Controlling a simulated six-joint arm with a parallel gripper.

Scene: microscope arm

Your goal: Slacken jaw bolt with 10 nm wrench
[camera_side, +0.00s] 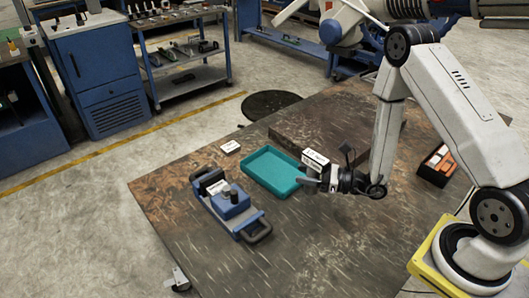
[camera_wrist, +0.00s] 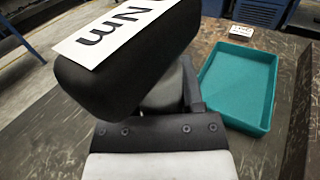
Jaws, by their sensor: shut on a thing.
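My gripper (camera_side: 318,182) is shut on a dark wrench with a white label (camera_side: 315,158), held above the table beside the teal tray. In the wrist view the wrench's black block (camera_wrist: 150,62) fills the upper left. Its white label (camera_wrist: 105,35) reads "Nm"; the number is cut off by the frame edge. The blue vise-like fixture (camera_side: 228,203) stands on the table left of my gripper, apart from it. I cannot make out the jaw bolt clearly.
The teal tray (camera_side: 247,178) looks empty; it also shows in the wrist view (camera_wrist: 208,82). A small white label card (camera_side: 230,147) lies behind it. An orange-and-black box (camera_side: 436,162) is at the right. The brown table (camera_side: 300,245) is clear in front.

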